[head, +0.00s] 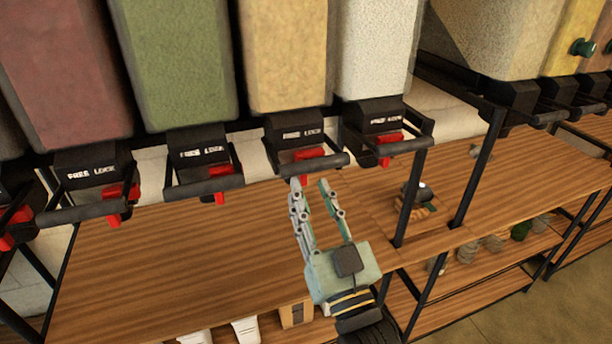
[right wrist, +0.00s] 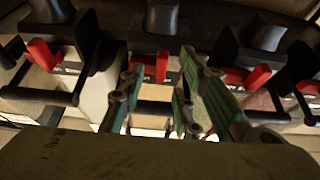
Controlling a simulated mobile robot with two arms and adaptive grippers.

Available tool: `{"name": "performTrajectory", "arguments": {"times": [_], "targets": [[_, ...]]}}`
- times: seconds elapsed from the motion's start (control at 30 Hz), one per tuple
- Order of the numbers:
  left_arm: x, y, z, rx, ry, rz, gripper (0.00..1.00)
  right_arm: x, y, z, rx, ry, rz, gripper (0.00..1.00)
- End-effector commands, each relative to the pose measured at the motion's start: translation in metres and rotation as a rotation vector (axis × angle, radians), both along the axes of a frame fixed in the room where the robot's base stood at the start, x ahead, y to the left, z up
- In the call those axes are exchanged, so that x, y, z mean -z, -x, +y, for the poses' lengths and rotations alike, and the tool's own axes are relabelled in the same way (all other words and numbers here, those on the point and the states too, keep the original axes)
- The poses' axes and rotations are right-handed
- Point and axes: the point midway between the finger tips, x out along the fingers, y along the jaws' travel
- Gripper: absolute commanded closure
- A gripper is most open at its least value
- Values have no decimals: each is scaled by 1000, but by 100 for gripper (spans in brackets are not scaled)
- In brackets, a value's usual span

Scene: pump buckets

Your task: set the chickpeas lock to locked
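A tan bin (head: 287,52), likely the chickpeas one, hangs in the row; no name label is readable. Its black dispenser (head: 291,128) reads "FREE LOCK". Its red lock tab (head: 310,154) is under the lettering; I cannot tell its setting surely. My right gripper (head: 311,185) is open and empty, just below that dispenser's handle bar, fingers pointing up toward it. In the right wrist view, a red tab (right wrist: 150,68) shows between and beyond the open fingers (right wrist: 160,78). My left gripper is not in view.
Red (head: 62,75), green (head: 178,60) and white (head: 374,45) bins have similar dispensers with protruding bars and red tabs. A wooden shelf (head: 180,265) lies below, mostly clear. Black posts (head: 412,190) stand right of my gripper. Jars stand on a lower shelf at right.

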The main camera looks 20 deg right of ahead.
Motion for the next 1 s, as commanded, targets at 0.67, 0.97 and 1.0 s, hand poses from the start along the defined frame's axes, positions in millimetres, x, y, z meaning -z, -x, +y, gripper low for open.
{"name": "performTrajectory", "arguments": {"times": [0.67,0.97,1.0], "targets": [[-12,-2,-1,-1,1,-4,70,-12,-30,1,0,-1,2,77],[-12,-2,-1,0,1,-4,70,-12,-30,1,0,-1,2,100],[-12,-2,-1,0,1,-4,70,-12,-30,1,0,-1,2,100]]}}
